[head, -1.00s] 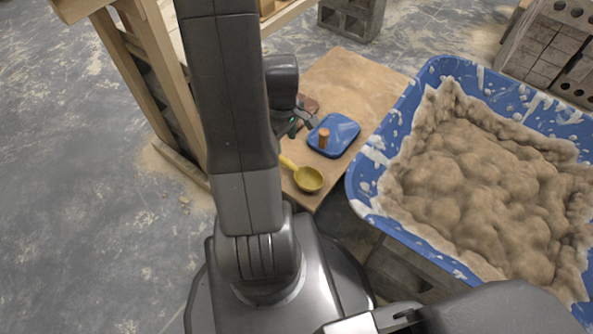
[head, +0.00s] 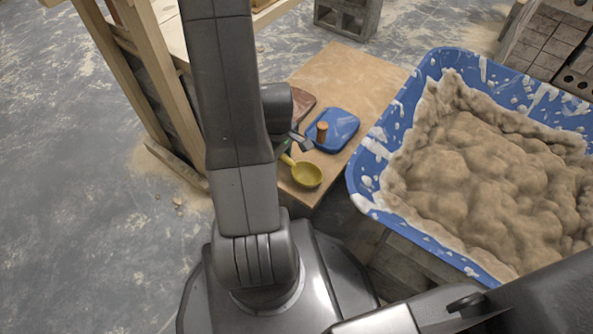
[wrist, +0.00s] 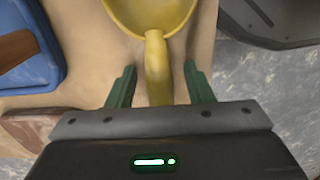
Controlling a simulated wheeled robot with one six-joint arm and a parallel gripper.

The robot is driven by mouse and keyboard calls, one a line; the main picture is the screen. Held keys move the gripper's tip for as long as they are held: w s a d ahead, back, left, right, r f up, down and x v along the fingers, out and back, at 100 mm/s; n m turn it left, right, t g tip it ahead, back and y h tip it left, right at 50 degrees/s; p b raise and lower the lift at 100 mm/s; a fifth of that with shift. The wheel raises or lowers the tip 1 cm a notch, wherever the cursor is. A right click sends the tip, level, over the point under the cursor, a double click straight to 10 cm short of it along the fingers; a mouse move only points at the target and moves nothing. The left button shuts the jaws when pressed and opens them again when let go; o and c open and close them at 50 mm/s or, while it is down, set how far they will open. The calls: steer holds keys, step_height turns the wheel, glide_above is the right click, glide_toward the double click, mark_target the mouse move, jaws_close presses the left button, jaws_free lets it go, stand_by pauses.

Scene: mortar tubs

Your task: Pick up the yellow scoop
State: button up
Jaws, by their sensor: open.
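The yellow scoop (head: 307,174) lies on the wooden board near its front edge in the head view. In the wrist view its bowl is cut off at the top and its handle (wrist: 157,70) runs down between the two green fingers. My gripper (wrist: 152,82) is open, with one finger on each side of the handle and a visible gap on both sides. In the head view my gripper (head: 294,145) is at the handle end, partly hidden by my arm. I cannot tell how high the fingers are above the board.
A blue float with a wooden handle (head: 337,128) lies just behind the scoop. A reddish-brown piece (head: 302,103) lies beside it. The wooden board (head: 345,75) is clear toward the back. A blue tub of mortar (head: 357,185) stands close on the right, and a wooden frame (head: 150,75) on the left.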

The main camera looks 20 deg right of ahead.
steer(key=shift+c, duration=0.2)
jaws_close()
steer(key=shift+r, duration=0.1)
